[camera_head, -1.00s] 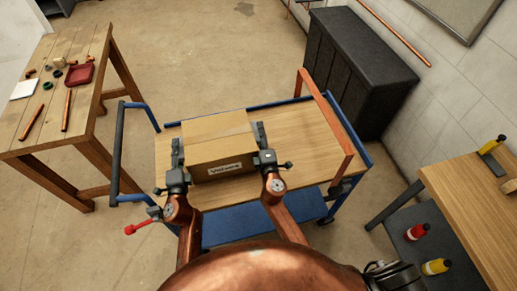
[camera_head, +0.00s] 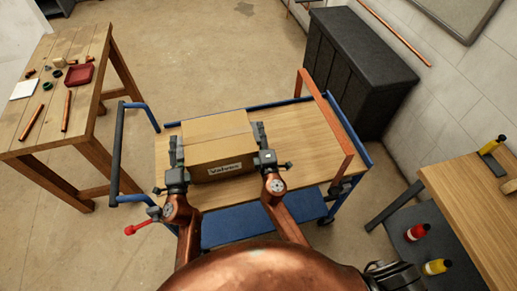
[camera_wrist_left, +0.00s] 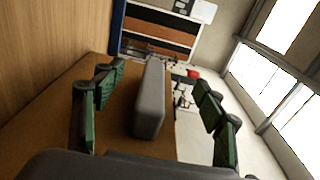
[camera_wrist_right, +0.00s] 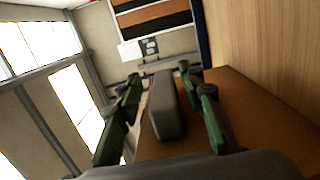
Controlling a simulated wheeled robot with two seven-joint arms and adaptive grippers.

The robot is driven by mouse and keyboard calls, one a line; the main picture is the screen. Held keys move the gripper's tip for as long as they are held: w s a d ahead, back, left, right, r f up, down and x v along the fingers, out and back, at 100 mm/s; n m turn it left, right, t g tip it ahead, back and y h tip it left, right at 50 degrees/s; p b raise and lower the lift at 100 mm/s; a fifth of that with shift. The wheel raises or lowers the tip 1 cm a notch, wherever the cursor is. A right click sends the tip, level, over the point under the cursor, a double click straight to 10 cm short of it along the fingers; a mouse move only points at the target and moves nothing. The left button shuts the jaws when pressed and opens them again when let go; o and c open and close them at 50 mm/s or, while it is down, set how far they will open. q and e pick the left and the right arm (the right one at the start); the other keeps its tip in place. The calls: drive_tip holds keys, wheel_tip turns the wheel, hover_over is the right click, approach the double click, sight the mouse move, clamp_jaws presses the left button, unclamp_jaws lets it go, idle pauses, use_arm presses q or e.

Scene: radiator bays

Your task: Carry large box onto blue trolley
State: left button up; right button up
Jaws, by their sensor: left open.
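The large brown cardboard box (camera_head: 218,142) with a white label sits level on the wooden deck (camera_head: 290,150) of the blue trolley (camera_head: 235,226), toward the deck's left half. My left gripper (camera_head: 177,152) is at the box's left side and my right gripper (camera_head: 260,137) at its right side. In the left wrist view, green fingers stand apart around a grey handle-like block (camera_wrist_left: 150,100) on the box side. In the right wrist view, the fingers also stand apart, with a similar grey block (camera_wrist_right: 166,105) between them, gaps showing.
The trolley has a blue push handle (camera_head: 117,150) at left and an orange frame (camera_head: 327,125) at right. A wooden workbench (camera_head: 85,45) with small parts stands at left. A dark cabinet (camera_head: 358,65) stands behind right, another table (camera_head: 475,205) at right. Floor behind the trolley is clear.

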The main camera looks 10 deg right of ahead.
use_arm(q)
wheel_tip(320, 180, up, 10)
drive_tip(key=shift+f, duration=0.15)
idle(0.3)
use_arm(e)
drive_tip(key=o, duration=0.8)
drive_tip(key=shift+s, duration=0.1)
drive_tip(key=s+a, duration=0.1)
drive_tip(key=s, duration=1)
drive_tip(key=shift+s, duration=0.4)
